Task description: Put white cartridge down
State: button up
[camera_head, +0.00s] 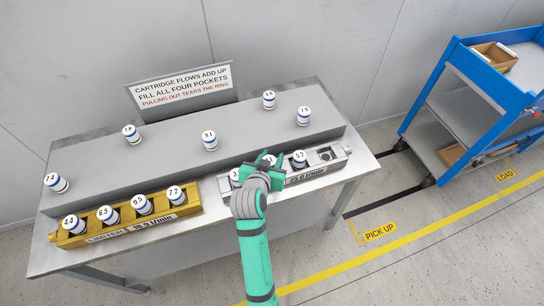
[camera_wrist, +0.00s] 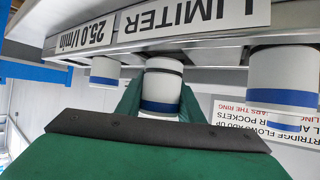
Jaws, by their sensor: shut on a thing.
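My gripper (camera_head: 264,161) is shut on a white cartridge with a blue band (camera_wrist: 161,90). It is over the grey limiter block (camera_head: 339,163), which is marked 25.0 l/min. In the wrist view, upside down, the held cartridge's dark-ringed base is at the block's edge; I cannot tell whether it is fully seated. A cartridge marked 5.2 (camera_head: 300,159) stands in the block to the right of my gripper. Another cartridge (camera_head: 235,176) stands to the left, partly hidden by my arm. The rightmost pocket (camera_head: 326,155) looks empty.
A yellow limiter block (camera_head: 188,208) holds several cartridges at the left. More cartridges stand on the grey raised shelf (camera_head: 170,155) behind, below a sign (camera_head: 182,86). A blue cart (camera_head: 480,75) stands to the right, across clear floor.

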jog(key=shift+f, duration=0.3)
jog(key=o, duration=1.1)
jog(key=shift+a, duration=0.15)
jog(key=shift+o, duration=0.3)
jog(key=shift+s, duration=0.1)
jog(key=shift+d+f, duration=0.1)
jog(key=shift+d, duration=0.2)
jog(key=shift+d, duration=0.1)
